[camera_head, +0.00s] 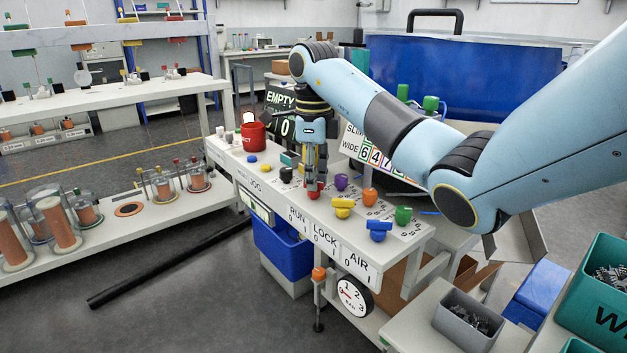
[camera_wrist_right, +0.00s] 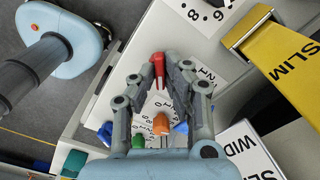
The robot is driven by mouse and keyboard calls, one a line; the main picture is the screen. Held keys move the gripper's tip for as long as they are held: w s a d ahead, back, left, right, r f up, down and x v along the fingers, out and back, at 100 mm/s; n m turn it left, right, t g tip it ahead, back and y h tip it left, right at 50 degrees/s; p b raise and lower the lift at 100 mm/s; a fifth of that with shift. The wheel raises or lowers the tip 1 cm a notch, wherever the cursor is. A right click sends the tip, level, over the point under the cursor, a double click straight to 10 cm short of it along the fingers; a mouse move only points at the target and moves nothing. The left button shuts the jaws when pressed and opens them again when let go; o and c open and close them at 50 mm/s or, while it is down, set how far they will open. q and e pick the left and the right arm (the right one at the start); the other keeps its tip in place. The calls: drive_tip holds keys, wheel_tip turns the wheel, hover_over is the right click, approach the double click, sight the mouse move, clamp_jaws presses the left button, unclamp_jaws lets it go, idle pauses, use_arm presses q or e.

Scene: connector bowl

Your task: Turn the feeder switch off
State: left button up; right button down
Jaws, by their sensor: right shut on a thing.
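A row of coloured switch knobs stands on the light bench panel (camera_head: 330,222), above front labels RUN, LOCK and AIR. My right gripper (camera_head: 315,188) points down over the panel, shut on a red switch knob (camera_head: 313,194). The red knob also shows between the fingertips in the right wrist view (camera_wrist_right: 158,70). No label reading "feeder" is legible to me, so I cannot tell from the pictures which knob is the feeder switch. Part of the red knob is hidden by the fingers. My left gripper is not in view.
Close to my right gripper stand a purple knob (camera_head: 341,182), a yellow knob (camera_head: 343,207), an orange knob (camera_head: 370,196) and a black knob (camera_head: 286,174). Green (camera_head: 403,214) and blue (camera_head: 378,230) knobs lie farther right. A red cup (camera_head: 252,136) stands left.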

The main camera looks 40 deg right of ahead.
drive_tip(key=shift+n, duration=0.9)
drive_tip(key=c, duration=1.4)
unclamp_jaws()
